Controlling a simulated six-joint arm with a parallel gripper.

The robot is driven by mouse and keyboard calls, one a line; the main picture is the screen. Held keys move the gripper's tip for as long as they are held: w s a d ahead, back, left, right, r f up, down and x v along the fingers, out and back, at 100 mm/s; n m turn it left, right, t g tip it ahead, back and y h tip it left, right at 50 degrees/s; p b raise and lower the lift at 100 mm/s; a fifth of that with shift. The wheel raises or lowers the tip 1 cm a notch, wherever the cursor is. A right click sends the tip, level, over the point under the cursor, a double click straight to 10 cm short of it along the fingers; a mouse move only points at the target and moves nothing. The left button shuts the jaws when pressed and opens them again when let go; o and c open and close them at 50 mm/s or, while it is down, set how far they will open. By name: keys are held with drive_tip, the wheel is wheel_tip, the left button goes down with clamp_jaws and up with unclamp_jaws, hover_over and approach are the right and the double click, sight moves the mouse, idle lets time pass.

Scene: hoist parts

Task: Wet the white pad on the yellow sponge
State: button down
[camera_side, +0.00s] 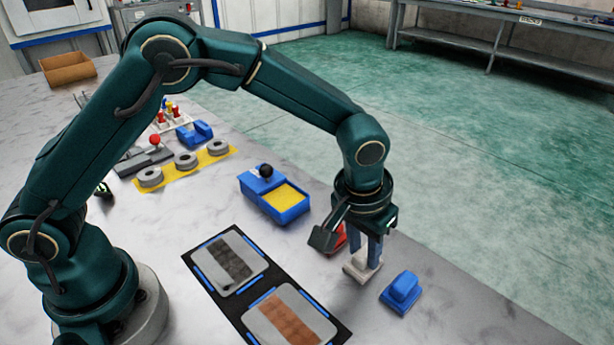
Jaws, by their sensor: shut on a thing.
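My gripper (369,256) points down at the right side of the table. Its fingers are shut on the white pad (358,271), a pale block low at the fingertips. I cannot tell whether the pad touches the table. The yellow sponge (286,198) lies in a blue tray (281,216) to the left of and behind my gripper. The sponge's top is bare. A black ball knob (266,170) stands at the tray's far left end.
A blue block (402,291) sits just right of my gripper. A red piece (337,240) is partly hidden behind it. A black mat (241,325) with two plates lies front left. Grey rings (186,160) on a yellow strip lie farther back. Table is clear between tray and mat.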

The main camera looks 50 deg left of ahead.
sight(357, 254)
drive_tip(key=shift+r, duration=2.5)
drive_tip(key=shift+s+f+m, duration=0.1)
drive_tip(key=shift+s+m, duration=0.1)
drive_tip(key=shift+m, duration=0.3)
drive_tip(key=shift+s+a+m, duration=0.15)
drive_tip(key=shift+a+m, duration=0.2)
drive_tip(key=shift+m, duration=0.05)
drive_tip(key=a+r+n, duration=0.1)
drive_tip(key=a+r, duration=0.2)
drive_tip(key=a, duration=0.6)
drive_tip(key=a+r+n, duration=0.1)
drive_tip(key=a+r, duration=0.1)
drive_tip(key=a, duration=0.7)
drive_tip(key=shift+w+a+f, duration=0.1)
drive_tip(key=shift+w+f, duration=0.1)
drive_tip(key=shift+f, duration=1.45)
drive_tip(key=shift+w+a+f, duration=0.1)
drive_tip(key=shift+w+f, duration=0.05)
drive_tip(key=shift+f, duration=1.5)
drive_tip(key=shift+f, duration=0.3)
